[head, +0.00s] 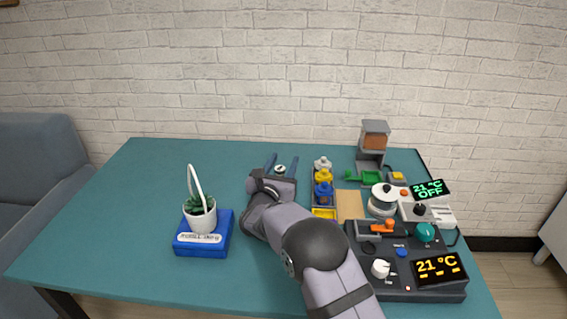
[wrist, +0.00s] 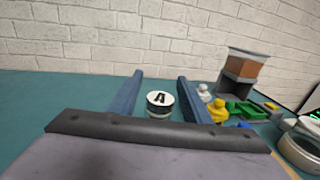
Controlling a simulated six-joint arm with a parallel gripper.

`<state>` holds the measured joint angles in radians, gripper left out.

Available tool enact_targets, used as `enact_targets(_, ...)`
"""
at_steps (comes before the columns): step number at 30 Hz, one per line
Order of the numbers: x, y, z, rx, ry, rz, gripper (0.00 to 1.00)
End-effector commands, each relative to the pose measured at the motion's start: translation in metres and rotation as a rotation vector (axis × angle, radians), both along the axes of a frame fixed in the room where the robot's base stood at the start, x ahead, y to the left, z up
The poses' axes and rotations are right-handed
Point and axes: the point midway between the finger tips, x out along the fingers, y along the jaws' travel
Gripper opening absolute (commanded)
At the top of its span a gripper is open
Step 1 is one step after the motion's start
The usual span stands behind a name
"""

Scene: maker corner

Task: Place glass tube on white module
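I cannot tell if this is the glass tube; no other clear tube shows. My gripper (head: 282,161) is open, its two blue fingers apart on either side of the piece in the wrist view (wrist: 158,82), with no visible contact. The white module (head: 420,211) is at the right, with a green "21 °C OFF" display.
A dark control box (head: 405,278) is in front. A tray of yellow, blue and white pieces (head: 322,190) and a grey-brown device (head: 373,142) are right of my gripper. A potted plant (head: 201,215) sits on a blue base (head: 222,240) at left.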

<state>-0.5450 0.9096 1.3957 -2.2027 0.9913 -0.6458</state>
Motion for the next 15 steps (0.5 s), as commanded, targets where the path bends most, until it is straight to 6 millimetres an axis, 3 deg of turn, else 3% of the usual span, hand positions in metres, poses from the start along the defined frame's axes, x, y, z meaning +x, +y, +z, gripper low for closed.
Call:
enact_targets(7, 0.000, 0.000, 0.005, 0.000, 0.000, 0.000, 0.44)
enact_targets(15, -0.031, 0.007, 0.003, 0.000, 0.000, 0.003, 0.44)
